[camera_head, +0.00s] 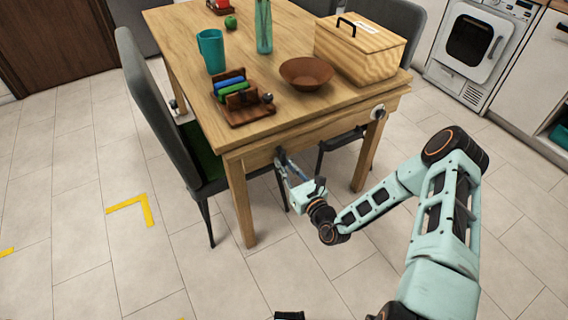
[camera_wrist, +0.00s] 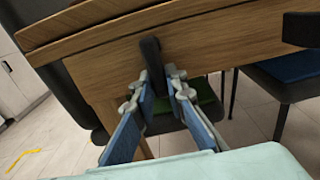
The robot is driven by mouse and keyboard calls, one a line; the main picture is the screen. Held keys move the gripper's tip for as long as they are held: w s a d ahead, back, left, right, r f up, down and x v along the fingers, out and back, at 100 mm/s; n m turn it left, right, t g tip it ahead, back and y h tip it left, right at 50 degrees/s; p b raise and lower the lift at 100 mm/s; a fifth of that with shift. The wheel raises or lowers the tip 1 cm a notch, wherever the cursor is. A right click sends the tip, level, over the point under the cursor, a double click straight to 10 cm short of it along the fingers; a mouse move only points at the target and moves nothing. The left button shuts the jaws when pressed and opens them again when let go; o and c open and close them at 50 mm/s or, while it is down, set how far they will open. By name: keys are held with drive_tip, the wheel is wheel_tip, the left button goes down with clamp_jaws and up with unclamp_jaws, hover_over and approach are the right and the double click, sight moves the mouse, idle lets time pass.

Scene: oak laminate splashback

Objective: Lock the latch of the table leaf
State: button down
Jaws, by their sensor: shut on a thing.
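The wooden table (camera_head: 185,35) stands with its near edge toward me; its leaf edge and apron (camera_wrist: 95,62) cross the wrist view. The latch is a dark, elongated lever (camera_wrist: 151,55) on the apron, tilted slightly from vertical in the wrist view. My gripper (camera_head: 282,158) is at the table's near side, under the top's edge. In the wrist view my gripper (camera_wrist: 158,80) has one finger on each side of the latch's lower part and is shut on it. The lower end of the latch is partly hidden by the fingers. In the head view the latch is hard to make out.
A grey chair (camera_head: 152,110) is at the table's left side. A wooden box (camera_head: 358,55), a brown bowl (camera_head: 306,73) and a teal cup (camera_head: 211,50) stand on top.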

drive_tip(key=c, duration=1.9)
unclamp_jaws()
drive_tip(key=shift+c, duration=0.2)
drive_tip(key=v, duration=1.2)
